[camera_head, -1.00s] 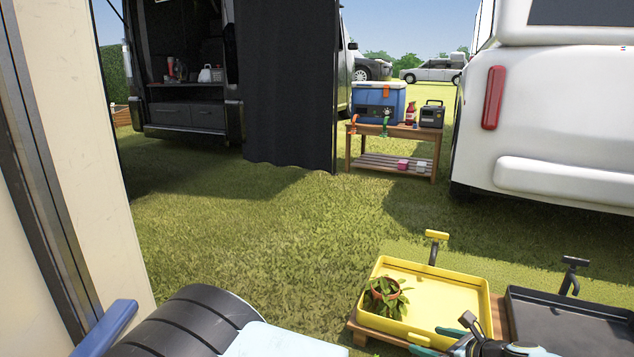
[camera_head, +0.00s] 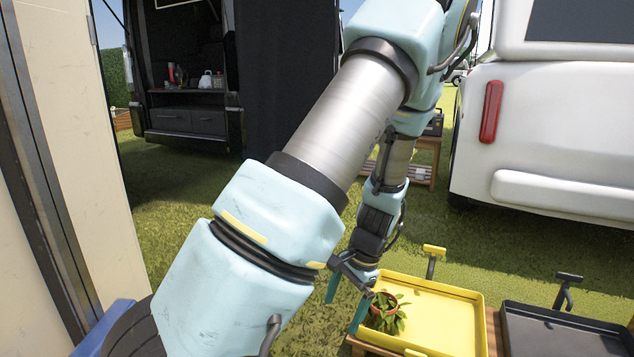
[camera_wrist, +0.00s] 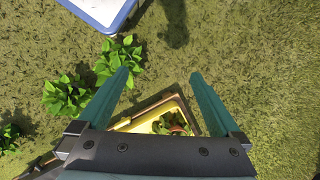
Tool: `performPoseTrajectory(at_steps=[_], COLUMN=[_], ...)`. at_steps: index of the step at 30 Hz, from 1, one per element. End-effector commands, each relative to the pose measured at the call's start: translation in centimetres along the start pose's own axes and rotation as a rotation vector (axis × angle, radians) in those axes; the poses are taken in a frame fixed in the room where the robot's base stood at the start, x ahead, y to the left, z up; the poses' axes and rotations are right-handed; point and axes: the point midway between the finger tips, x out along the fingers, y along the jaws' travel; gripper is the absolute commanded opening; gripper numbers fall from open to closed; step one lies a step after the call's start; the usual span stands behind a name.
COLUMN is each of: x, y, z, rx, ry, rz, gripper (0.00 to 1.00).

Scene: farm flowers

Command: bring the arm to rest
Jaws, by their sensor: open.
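My arm stretches up across the middle of the head view and bends down to my gripper (camera_head: 342,317). The gripper points down, just left of the yellow tray (camera_head: 450,310), its teal fingers apart. In the wrist view my gripper (camera_wrist: 160,75) is open, with nothing between its fingertips. A small potted plant (camera_head: 385,310) sits at the left end of the yellow tray. The plant also shows in the wrist view (camera_wrist: 172,125), low between the fingers and apart from them.
A black tray (camera_head: 560,330) stands right of the yellow one. A white vehicle (camera_head: 560,135) is at right, a cream panel (camera_head: 75,150) at left. The wrist view shows green plants (camera_wrist: 65,97) and a blue-rimmed white surface (camera_wrist: 100,10). Grass lies open around the trays.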

Motion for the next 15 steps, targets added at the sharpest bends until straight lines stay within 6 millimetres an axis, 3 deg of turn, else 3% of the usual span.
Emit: performPoseTrajectory(at_steps=[1, 6, 15], x=[-2.1, -7.0, -12.6], y=[-0.9, -2.9, -4.9], z=[1.5, 6.1, 12.7], rx=[-0.090, -0.364, -0.708], ry=[0.036, 0.134, 0.253], rz=[0.037, 0.121, 0.166], gripper=[1.00, 1.00, 1.00])
